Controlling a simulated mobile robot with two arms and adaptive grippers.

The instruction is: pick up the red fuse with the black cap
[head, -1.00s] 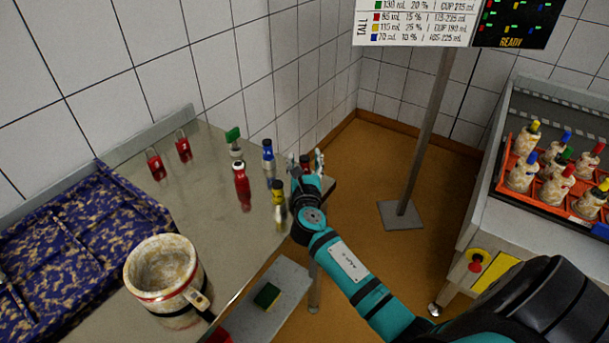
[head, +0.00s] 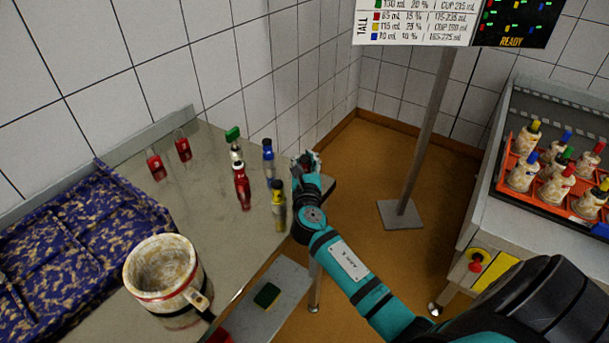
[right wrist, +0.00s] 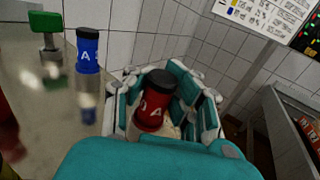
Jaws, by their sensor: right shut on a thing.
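A red fuse with a black cap (right wrist: 155,100), marked with an A, stands between the fingers of my right gripper (right wrist: 160,98) in the right wrist view. The fingers are closed around it. In the head view my right gripper (head: 306,163) is at the right end of the grey table and mostly hides this fuse. Another red bottle-shaped piece with a dark cap (head: 242,187) stands on the table to the left, apart from the gripper. My left gripper is not in view.
A sign post (head: 425,140) stands behind.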

